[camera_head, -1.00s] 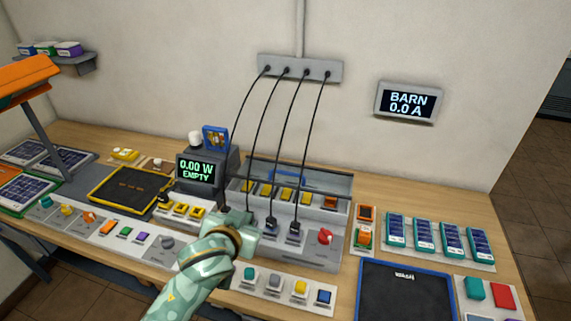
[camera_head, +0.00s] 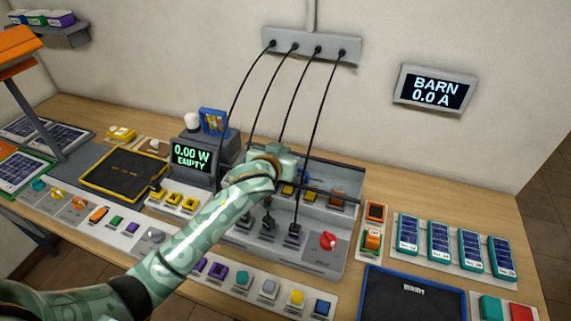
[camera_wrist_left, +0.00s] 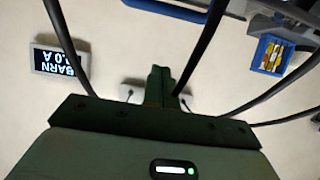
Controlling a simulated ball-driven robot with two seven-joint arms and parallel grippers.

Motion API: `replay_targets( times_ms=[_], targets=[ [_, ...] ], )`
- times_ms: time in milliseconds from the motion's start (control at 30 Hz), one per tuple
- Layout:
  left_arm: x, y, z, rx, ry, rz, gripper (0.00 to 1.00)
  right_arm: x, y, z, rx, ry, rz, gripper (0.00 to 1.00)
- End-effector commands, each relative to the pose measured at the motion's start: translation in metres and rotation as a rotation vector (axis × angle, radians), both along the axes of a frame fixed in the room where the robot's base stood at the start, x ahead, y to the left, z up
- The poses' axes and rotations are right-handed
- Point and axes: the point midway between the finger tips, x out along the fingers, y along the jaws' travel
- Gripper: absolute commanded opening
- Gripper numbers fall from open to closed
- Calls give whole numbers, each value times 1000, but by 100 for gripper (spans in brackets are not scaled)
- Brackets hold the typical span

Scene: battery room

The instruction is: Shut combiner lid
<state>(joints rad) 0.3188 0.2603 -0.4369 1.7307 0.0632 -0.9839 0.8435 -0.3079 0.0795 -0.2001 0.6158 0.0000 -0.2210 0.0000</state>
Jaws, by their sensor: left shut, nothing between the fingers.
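The grey combiner box (camera_head: 318,262) stands on the bench, with black plugs and a red knob (camera_head: 328,241) on its front. Its clear, grey-edged lid (camera_head: 345,172) stands raised along the back, above a row of yellow and orange fuses. My left gripper (camera_head: 285,155) is over the back of the box, in front of the left part of the lid. It hides some fuses and part of the lid. Its closed fingers (camera_wrist_left: 162,85) show empty in the left wrist view. I cannot tell whether they touch the lid. My right gripper is out of view.
Several black cables (camera_head: 312,125) run from the wall plate (camera_head: 310,47) down to the box, close around my left gripper. The meter (camera_head: 192,158) stands left of the box. Solar panel cards (camera_head: 440,240) and a dark mat (camera_head: 412,295) lie to the right.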

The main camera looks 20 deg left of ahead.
Motion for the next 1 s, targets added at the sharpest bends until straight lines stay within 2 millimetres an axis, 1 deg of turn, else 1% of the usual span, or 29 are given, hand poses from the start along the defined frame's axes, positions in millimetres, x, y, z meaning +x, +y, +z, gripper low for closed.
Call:
replay_targets(
  times_ms=[33, 100, 200, 300, 400, 833, 933, 1000],
  targets=[
    [11, 0, -6, 2, 1, 1, 0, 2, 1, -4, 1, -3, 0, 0],
    [23, 0, -11, 2, 1, 1, 0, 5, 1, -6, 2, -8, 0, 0],
    [19, 0, -29, 1, 4, 0, 0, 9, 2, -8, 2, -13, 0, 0],
    [17, 0, -40, 0, 3, 0, 0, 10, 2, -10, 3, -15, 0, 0],
    [16, 0, -46, 2, 2, 0, 0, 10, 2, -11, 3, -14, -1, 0],
    [15, 0, -50, 0, -1, -1, 0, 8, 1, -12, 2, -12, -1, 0],
    [12, -1, -59, -5, -23, -2, 0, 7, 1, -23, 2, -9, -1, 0],
    [8, -2, -70, -8, -56, -2, 0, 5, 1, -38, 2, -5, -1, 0]
  ],
)
